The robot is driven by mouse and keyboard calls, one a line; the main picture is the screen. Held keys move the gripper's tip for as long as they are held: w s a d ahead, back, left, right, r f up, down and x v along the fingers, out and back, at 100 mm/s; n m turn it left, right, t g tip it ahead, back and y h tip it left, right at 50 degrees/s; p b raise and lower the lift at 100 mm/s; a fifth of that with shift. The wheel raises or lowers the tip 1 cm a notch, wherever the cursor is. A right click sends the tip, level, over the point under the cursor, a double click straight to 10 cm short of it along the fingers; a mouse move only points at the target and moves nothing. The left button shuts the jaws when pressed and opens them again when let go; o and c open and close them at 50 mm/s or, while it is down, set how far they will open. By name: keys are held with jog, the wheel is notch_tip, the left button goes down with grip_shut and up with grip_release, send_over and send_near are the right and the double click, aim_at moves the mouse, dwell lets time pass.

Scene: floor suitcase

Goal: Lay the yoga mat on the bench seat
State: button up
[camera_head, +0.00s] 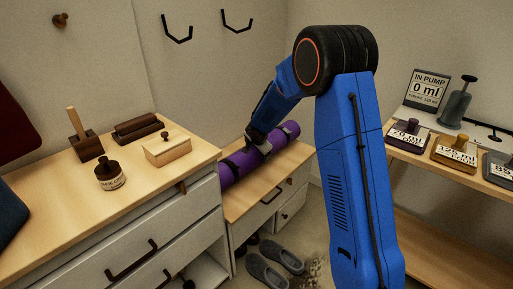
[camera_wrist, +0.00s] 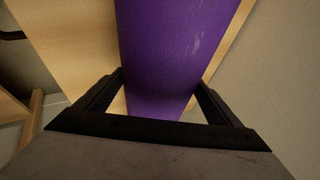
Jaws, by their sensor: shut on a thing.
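The purple rolled yoga mat (camera_head: 235,166) with dark straps lies along the back of the wooden bench seat (camera_head: 262,188). My gripper (camera_head: 259,141) is shut on the mat from above, near its middle. In the wrist view the mat (camera_wrist: 165,45) passes between the two fingers of my gripper (camera_wrist: 160,84), with pale wood of the bench seat (camera_wrist: 70,40) below it. I cannot tell whether the mat touches the seat or hangs just above it. Its left end is partly hidden by the dresser.
A dresser (camera_head: 95,205) with a brush, a jar and a wooden box stands left of the bench. Grey slippers (camera_head: 275,262) lie on the floor in front. Wall hooks (camera_head: 237,21) are above.

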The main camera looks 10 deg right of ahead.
jog(key=shift+f, duration=0.65)
jog(key=o, duration=1.9)
jog(key=shift+f, duration=0.1)
